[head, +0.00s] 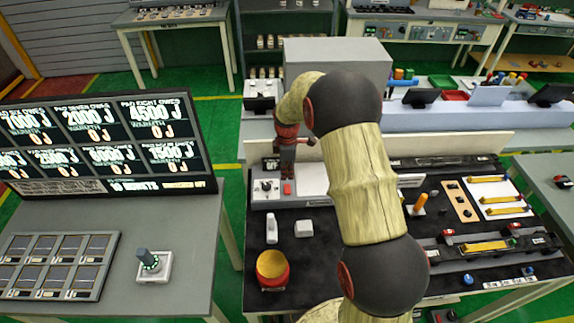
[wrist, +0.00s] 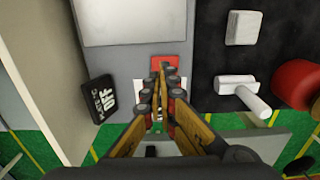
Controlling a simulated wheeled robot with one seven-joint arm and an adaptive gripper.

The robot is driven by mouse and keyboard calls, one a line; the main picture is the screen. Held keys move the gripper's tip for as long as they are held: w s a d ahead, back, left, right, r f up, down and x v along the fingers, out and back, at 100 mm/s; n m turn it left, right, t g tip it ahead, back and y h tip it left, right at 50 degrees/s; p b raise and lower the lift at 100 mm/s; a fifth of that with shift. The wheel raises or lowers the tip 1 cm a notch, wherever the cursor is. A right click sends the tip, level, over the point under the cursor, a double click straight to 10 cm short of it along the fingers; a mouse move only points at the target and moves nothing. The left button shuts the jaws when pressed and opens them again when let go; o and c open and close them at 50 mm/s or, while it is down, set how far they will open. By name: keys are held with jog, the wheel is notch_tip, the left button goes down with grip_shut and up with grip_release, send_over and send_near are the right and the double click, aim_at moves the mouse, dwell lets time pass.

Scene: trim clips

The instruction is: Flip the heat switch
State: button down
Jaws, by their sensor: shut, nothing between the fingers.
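The heat switch (head: 265,186) is a small knob or lever on a white plate at the left end of a grey unit on the dark bench. Beside it, to the right, is a small red block or button (head: 287,188), which also shows in the wrist view (wrist: 172,62). A black sign (head: 271,163) stands behind the switch; in the wrist view (wrist: 101,97) it reads OFF. My gripper (head: 289,174) points down above the unit, close to the switch. In the wrist view its fingers (wrist: 158,72) are together and empty, covering most of the white plate. Contact with the switch cannot be told.
A white T-shaped piece (wrist: 243,95), a white block (head: 304,228) and a red and yellow round object (head: 272,269) lie in front of the unit. A large grey box (head: 337,62) stands behind. A screen (head: 100,140) is on the left table.

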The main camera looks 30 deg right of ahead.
aim_at(287, 187)
jog(key=shift+f, duration=2.45)
jog(key=shift+w+f+b, duration=0.15)
jog(key=shift+f+b, duration=0.15)
jog(key=shift+f, duration=0.15)
jog(key=shift+s, duration=0.2)
